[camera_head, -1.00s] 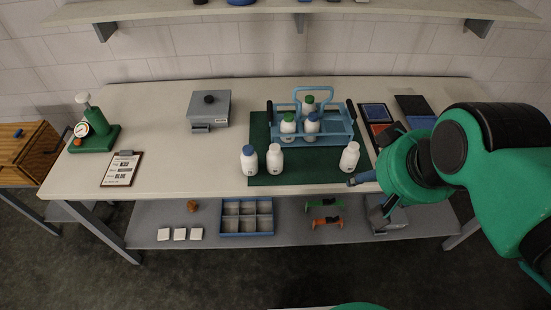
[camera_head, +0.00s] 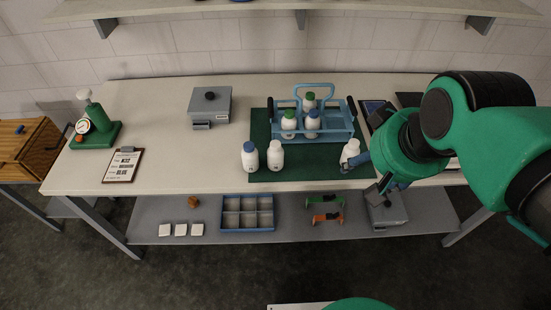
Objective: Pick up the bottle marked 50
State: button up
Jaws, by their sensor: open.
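Several more bottles stand in the blue carrier (camera_head: 340,132), including a front green-capped one (camera_head: 288,122), a front blue-capped one (camera_head: 312,121) and a rear green-capped one (camera_head: 309,102). The marks are too small to read. My gripper (camera_head: 370,174) is open at the right, one finger close beside the right bottle and partly overlapping it. I cannot tell whether they touch.
A grey box (camera_head: 210,104), a clipboard (camera_head: 123,166) and a green press with a gauge (camera_head: 98,125) stand on the left of the table. Dark trays lie right of the mat, partly behind my arm. The lower shelf holds a divided tray (camera_head: 247,213). The table's left middle is clear.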

jog(key=w+a+r+n+g+p, duration=0.1)
jog(key=w+a+n+g+p, duration=0.2)
jog(key=w, duration=0.9)
jog(key=n+g+p, duration=0.2)
jog(key=n+p, duration=0.3)
jog(key=p, duration=0.1)
send_over(276, 144)
notch_tip(276, 144, down, 17)
jog(key=shift+a+r, duration=0.15)
jog(key=shift+r, duration=0.05)
jog(key=shift+f, duration=4.3)
jog(key=shift+f, duration=0.1)
jog(key=shift+w+f, duration=0.1)
jog(key=shift+f, duration=2.45)
